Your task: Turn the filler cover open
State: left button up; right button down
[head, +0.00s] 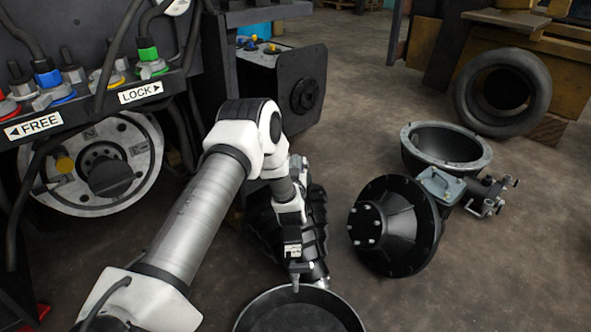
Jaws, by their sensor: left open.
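I cannot tell for sure which part is the filler cover. At the left, below the FREE label (33,125) and LOCK label (141,92), a round pale plate (143,150) carries a dark round cap (112,180) and a small yellow cap (65,163). My left arm comes in from the lower left and bends down at the middle. My left gripper (296,272) is open, pointing down near a black round pan-like part (300,312), well to the right of the plate. Its fingertips are small and hard to make out. My right gripper is not in view.
Coloured connectors (150,60) and hanging black hoses crowd the panel above the plate. A black bell-shaped part (398,225) and a grey open housing (470,165) lie on the floor at right. A tyre (503,92) stands behind. The floor at lower right is clear.

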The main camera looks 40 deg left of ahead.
pick_arm(q)
jog(key=shift+r, duration=0.1)
grip_shut()
jog(key=shift+w, duration=0.1)
jog(key=shift+w+d+n+g+y, duration=0.25)
jog(key=shift+n+g+y, duration=0.3)
jog(key=shift+g+y, duration=0.05)
jog(key=shift+w+d+n+g+y, duration=0.2)
jog(key=shift+d+n+g+y, duration=0.05)
jog(key=shift+n+g+y, duration=0.35)
jog(key=g, duration=0.1)
jog(key=w+n+g+y+b, duration=0.1)
jog(key=d+n+g+y+b, duration=0.1)
jog(key=shift+w+f, duration=0.15)
jog(key=shift+f, duration=0.1)
jog(key=w+n+g+b, duration=0.1)
jog(key=g+b, duration=0.1)
jog(key=n+g+y+b, duration=0.1)
jog(key=n+g+b, duration=0.1)
jog(key=g+b, duration=0.1)
jog(key=w+n+g+y+b, duration=0.1)
jog(key=n+g+b, duration=0.1)
jog(key=shift+w+d+f+n+g+b, duration=0.15)
jog(key=shift+w+d+n+g+b, duration=0.1)
jog(key=shift+w+g+b, duration=0.15)
jog(key=shift+g+b, duration=0.3)
jog(key=shift+w+r+n+g+b, duration=0.2)
jog(key=shift+r+n+g+b, duration=0.2)
jog(key=shift+g, duration=0.1)
